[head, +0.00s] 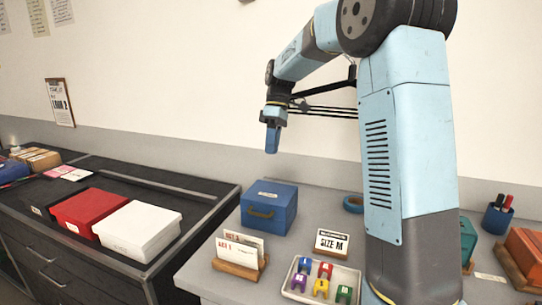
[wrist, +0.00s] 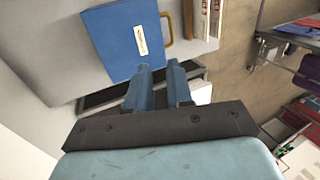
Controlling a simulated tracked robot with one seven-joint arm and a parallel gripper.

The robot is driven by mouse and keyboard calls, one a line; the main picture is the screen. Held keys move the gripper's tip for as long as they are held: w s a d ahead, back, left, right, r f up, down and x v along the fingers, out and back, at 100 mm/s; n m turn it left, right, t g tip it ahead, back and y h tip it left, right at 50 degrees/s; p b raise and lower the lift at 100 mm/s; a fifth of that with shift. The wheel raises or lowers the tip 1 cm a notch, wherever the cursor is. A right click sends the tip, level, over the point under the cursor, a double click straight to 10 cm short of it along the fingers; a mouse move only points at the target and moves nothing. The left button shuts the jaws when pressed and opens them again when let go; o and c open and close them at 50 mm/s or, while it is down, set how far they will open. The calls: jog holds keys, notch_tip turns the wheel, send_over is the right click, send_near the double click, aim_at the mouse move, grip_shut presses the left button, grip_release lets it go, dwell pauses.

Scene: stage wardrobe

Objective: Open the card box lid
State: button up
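A blue box (head: 268,207), which looks like the card box, stands on the grey counter. It has a yellowish front handle (head: 261,211) and a small pale label on its shut lid (head: 270,195). The label is too small to read. In the wrist view the box (wrist: 122,42) is at the upper left, with its handle (wrist: 167,28) to the right. My gripper (head: 272,150) hangs above and behind the box, pointing down, apart from it. In the wrist view my gripper (wrist: 159,67) has a gap between its blue fingers, with nothing held.
Card stand (head: 238,252), size M sign (head: 332,242) and a tray (head: 341,271) of coloured pieces stand in front of the box. A blue ring (head: 353,203) lies to its right. White (head: 138,228) and red (head: 88,207) boxes sit on the dark cabinet at left.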

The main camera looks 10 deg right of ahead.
jog(key=shift+r, duration=0.2)
jog(key=s+d+r+m+t+h, duration=0.1)
jog(key=s+r+m+t, duration=0.15)
jog(key=s, duration=0.55)
jog(key=s+d+r+m+t+h, duration=0.1)
jog(key=s+d+r+m+t, duration=0.15)
jog(key=s, duration=0.55)
jog(key=s+d+f+m+t, duration=0.1)
jog(key=s+f+m+t, duration=0.15)
jog(key=s, duration=0.55)
jog(key=s+d+f+m+t, duration=0.2)
jog(key=s+m, duration=0.2)
jog(key=s, duration=0.3)
jog(key=n+g+h, duration=0.1)
jog(key=n+g, duration=0.4)
jog(key=n, duration=0.7)
send_over(258, 207)
jog(key=s+a, duration=0.2)
jog(key=s, duration=0.4)
notch_tip(258, 207, down, 3)
jog(key=shift+t, duration=0.25)
jog(key=f, duration=0.4)
jog(key=w+d+f, duration=0.1)
jog(key=f, duration=0.4)
jog(key=w+f, duration=0.1)
jog(key=f, duration=0.3)
jog(key=shift+w+d+f, duration=0.15)
jog(key=shift+w+f, duration=0.05)
jog(key=shift+f, duration=0.2)
grip_shut()
